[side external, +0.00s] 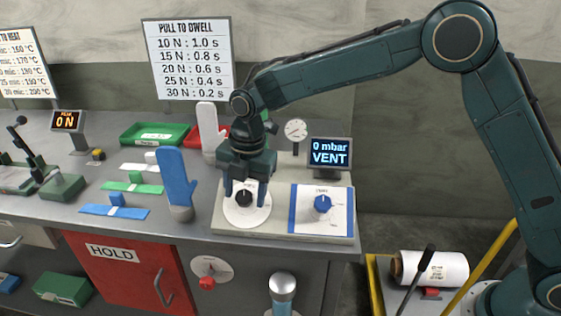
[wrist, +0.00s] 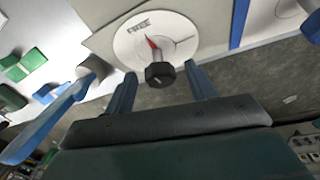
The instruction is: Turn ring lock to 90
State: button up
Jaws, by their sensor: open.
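The ring lock is most likely the black knob (side external: 244,198) on a round white dial plate (side external: 246,217), on the light panel at the bench front. In the wrist view the black knob (wrist: 159,74) shows with a red pointer on the white dial plate (wrist: 135,38); the dial's print is too small to read. My gripper (side external: 246,195) points down over this dial, its two fingers on either side of the knob. In the wrist view my gripper (wrist: 160,85) is open, with the knob between the blue fingertips and gaps on both sides. I cannot tell the fingertip height exactly.
A blue knob (side external: 322,204) on a white plate sits to the right. A display (side external: 330,153) behind reads 0 mbar VENT, and a round gauge (side external: 296,130) stands near it. A blue hand form (side external: 176,180) stands close on the left. A white hand form (side external: 208,130) stands behind.

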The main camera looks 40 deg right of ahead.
jog(key=c, duration=1)
jog(key=shift+o, duration=0.2)
jog(key=shift+m, duration=0.3)
jog(key=m+t, duration=0.1)
jog(key=m+y, duration=0.1)
jog(key=shift+s+d+m+t, duration=0.1)
jog(key=shift+s+m+t, duration=0.1)
jog(key=shift+m+t, duration=0.2)
jog(key=m+t, duration=0.1)
jog(key=m, duration=0.2)
jog(key=m+t, duration=0.1)
jog(key=shift+s+f+m+t, duration=0.15)
jog(key=shift+s+m+t, duration=0.15)
jog(key=shift+m, duration=0.1)
jog(key=m+t, duration=0.1)
jog(key=m, duration=0.1)
jog(key=m+t, duration=0.1)
jog(key=m, duration=0.1)
jog(key=shift+s+f+h, duration=0.1)
jog(key=shift+s+h, duration=0.05)
jog(key=shift+h, duration=0.15)
jog(key=shift+s+a+f+m+t+h, duration=0.1)
jog(key=shift+m+t+h, duration=0.3)
jog(key=shift+m, duration=0.75)
jog(key=shift+a+m+t+h, duration=0.1)
jog(key=shift+m+t+h, duration=0.3)
jog(key=shift+m, duration=0.75)
